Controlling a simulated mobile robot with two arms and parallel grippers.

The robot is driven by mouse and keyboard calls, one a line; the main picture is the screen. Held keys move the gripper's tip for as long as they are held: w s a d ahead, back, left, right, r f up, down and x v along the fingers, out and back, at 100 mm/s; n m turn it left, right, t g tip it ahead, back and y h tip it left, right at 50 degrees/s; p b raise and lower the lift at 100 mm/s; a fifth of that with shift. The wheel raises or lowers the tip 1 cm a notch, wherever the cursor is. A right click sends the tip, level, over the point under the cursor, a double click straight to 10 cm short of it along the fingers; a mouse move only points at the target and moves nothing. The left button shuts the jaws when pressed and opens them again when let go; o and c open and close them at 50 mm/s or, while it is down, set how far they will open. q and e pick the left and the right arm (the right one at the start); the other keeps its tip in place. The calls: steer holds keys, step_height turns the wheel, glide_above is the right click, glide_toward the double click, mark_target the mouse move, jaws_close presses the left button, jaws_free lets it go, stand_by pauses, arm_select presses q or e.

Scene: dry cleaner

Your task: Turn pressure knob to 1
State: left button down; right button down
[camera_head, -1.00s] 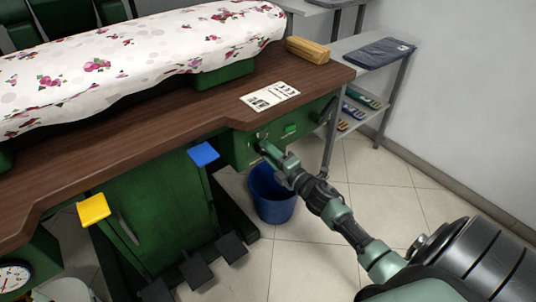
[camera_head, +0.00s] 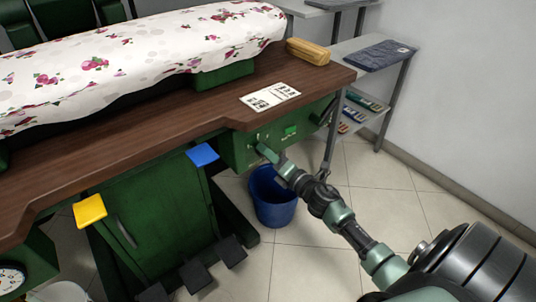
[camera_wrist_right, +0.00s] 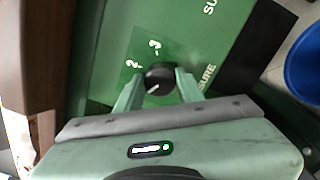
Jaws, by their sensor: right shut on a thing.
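The pressure knob (camera_wrist_right: 159,77) is a round black knob with a pale pointer line, on a green panel, seen in the right wrist view. White marks and part of the label ending in "SURE" (camera_wrist_right: 206,76) show beside it. My right gripper (camera_wrist_right: 157,85) is shut on the knob, with one finger on each side. In the head view my right gripper (camera_head: 270,155) reaches the green control panel (camera_head: 240,150) under the table edge and hides the knob. The pointer line slants toward the lower left in the wrist view. My left gripper is not in view.
A brown pressing table (camera_head: 130,125) with a floral cover (camera_head: 100,75) stands above the panel. A blue bucket (camera_head: 272,200) sits on the floor below my gripper. A grey shelf (camera_head: 375,100) stands at right.

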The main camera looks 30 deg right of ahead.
steer(key=shift+f, duration=0.1)
steer(key=c, duration=0.9)
jaws_free()
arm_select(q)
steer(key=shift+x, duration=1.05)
arm_select(e)
steer(key=s, duration=0.7)
steer(key=shift+s+d, duration=0.25)
steer(key=shift+s, duration=0.15)
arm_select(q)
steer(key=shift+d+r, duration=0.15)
